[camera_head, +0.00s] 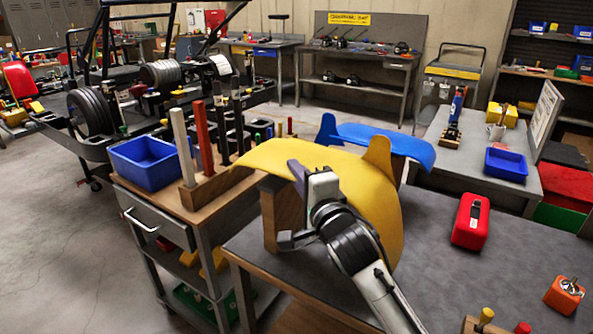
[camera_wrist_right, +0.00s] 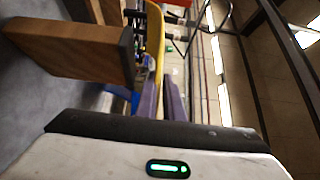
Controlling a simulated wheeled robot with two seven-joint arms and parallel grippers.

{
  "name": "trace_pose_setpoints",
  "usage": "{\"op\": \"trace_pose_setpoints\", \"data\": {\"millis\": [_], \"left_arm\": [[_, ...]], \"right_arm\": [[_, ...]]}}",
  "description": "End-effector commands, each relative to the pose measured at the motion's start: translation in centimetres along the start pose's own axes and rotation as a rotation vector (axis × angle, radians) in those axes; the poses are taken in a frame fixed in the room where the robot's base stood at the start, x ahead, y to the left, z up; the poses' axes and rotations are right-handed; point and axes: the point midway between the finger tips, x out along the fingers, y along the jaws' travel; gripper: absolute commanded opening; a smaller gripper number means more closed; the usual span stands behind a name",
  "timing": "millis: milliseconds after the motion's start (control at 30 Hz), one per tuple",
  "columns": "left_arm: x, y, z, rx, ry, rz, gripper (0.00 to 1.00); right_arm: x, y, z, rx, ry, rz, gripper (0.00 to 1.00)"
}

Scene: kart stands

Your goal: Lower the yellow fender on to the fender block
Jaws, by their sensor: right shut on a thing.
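The yellow fender (camera_head: 350,178) is a curved sheet with an upright fin, held over the near table. My right gripper (camera_head: 299,178) is shut on its near edge; its purple fingers (camera_wrist_right: 162,100) show in the wrist view beside the fender's thin yellow edge (camera_wrist_right: 155,35). The wooden fender block (camera_head: 284,212) stands upright below the fender, partly hidden by my gripper. In the wrist view the block (camera_wrist_right: 75,50) has a dark pad (camera_wrist_right: 127,55) on its end, with a narrow gap to the fender. My left gripper is out of view.
A blue fender (camera_head: 395,143) is behind the yellow one. A wooden-topped cart at left carries a blue bin (camera_head: 148,162) and upright posts (camera_head: 203,135). A red case (camera_head: 470,220) and an orange box (camera_head: 564,295) are on the grey table (camera_head: 440,285), with bare top between.

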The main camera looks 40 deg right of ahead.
Motion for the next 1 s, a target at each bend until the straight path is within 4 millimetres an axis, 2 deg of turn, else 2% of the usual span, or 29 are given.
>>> {"op": "trace_pose_setpoints", "data": {"millis": [600,1000], "left_arm": [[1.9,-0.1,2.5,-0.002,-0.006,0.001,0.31],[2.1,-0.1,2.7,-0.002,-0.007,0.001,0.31]], "right_arm": [[0.0,3.9,0.0,-0.002,0.001,-0.005,0.0],[0.0,4.4,0.0,-0.002,0.0,-0.005,0.0]]}}
